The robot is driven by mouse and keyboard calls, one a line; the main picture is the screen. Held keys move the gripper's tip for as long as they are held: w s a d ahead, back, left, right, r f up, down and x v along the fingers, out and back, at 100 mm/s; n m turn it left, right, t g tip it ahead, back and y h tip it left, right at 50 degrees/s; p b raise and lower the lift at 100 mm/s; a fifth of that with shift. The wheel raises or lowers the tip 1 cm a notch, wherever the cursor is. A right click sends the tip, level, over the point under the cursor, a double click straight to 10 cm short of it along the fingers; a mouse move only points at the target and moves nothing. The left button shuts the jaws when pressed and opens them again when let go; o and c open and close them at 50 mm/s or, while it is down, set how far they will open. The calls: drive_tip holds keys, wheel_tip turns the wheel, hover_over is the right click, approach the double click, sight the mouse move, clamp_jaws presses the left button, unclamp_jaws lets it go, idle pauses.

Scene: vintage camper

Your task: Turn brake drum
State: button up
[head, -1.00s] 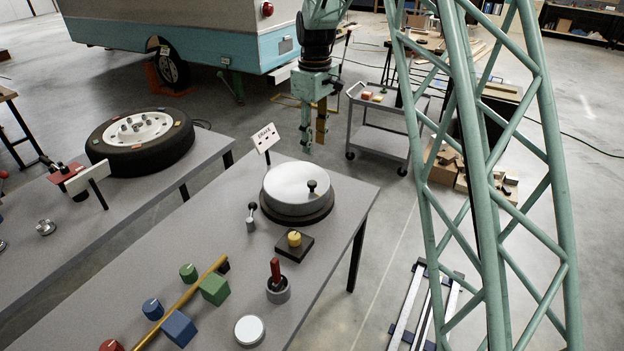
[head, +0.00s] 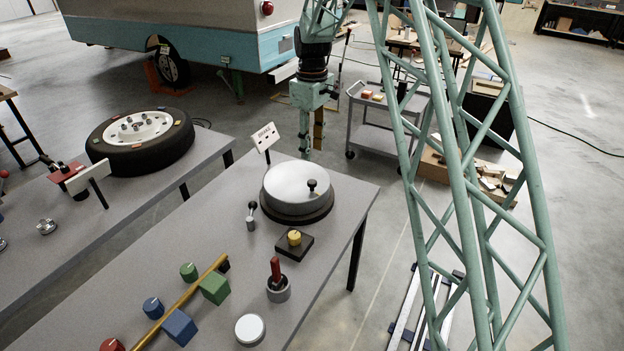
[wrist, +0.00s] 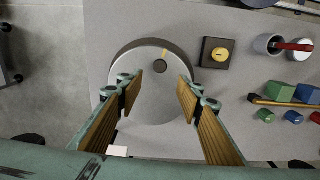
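The brake drum (head: 293,186) is a round silver disc on a dark base, lying on the grey workbench. A black knob (head: 312,185) stands on its top near the rim. The drum (wrist: 150,100) also shows in the wrist view between my fingers, with the knob (wrist: 160,66) and a small yellow mark at the far side. My gripper (head: 312,146) hangs above the floor side of the bench, beyond the drum in the head view.
A white sign (head: 265,138) stands at the drum's back edge. A small lever (head: 251,217), a yellow knob on a dark block (head: 294,244), a red-handled cup (head: 277,284) and coloured blocks (head: 214,288) are nearby. A tyre (head: 139,143) lies on the left bench.

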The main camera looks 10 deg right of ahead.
sight(312, 181)
drive_tip(key=shift+f+b, duration=0.35)
drive_tip(key=shift+f, duration=6.3)
drive_tip(key=shift+c, duration=0.9)
drive_tip(key=c, duration=1)
